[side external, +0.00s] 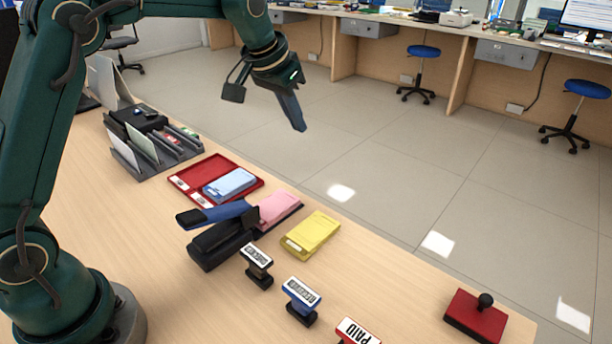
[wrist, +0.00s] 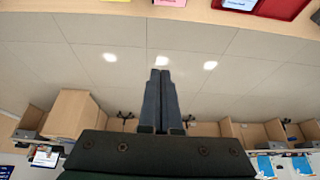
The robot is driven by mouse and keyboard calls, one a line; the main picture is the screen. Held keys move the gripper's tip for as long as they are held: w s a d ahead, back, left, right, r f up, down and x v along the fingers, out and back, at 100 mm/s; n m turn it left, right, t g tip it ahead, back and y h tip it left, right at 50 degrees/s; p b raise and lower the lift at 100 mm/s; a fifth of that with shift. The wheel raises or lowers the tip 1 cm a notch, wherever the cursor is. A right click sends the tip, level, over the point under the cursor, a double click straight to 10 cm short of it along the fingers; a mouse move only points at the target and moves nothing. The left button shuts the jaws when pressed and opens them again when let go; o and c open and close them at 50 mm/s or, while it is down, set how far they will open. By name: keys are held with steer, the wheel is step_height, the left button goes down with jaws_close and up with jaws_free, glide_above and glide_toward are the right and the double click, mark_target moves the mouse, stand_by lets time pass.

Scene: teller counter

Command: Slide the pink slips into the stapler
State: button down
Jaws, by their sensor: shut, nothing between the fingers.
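The pink slips (side external: 277,208) lie at the stapler's mouth on the counter, with a dark edge showing beside them; I cannot tell how far in they reach. A pink strip also shows at the top of the wrist view (wrist: 169,2). The stapler (side external: 222,237) is black with a raised blue upper arm (side external: 213,214), and it stands just left of the slips. My gripper (side external: 298,122) is high above and beyond the counter's far edge, well apart from slips and stapler. Its fingers are shut together and empty, as the wrist view (wrist: 159,75) also shows.
A yellow pad (side external: 311,235) lies right of the slips. Blue slips (side external: 229,185) rest in a red tray (side external: 187,179) behind. Several stamps (side external: 301,300) stand in front, with a red ink pad (side external: 474,317) at right. A dark file rack (side external: 150,166) stands back left.

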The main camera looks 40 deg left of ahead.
steer(key=g, duration=0.1)
glide_above(290, 195)
steer(key=w, duration=0.2)
step_height(290, 195, down, 6)
steer(key=shift+s+f, duration=0.2)
steer(key=shift+f, duration=2.1)
steer(key=shift+s+f, duration=0.2)
steer(key=shift+f, duration=2.05)
steer(key=shift+s, duration=0.1)
steer(key=shift+s, duration=1.1)
steer(key=shift+w, duration=0.15)
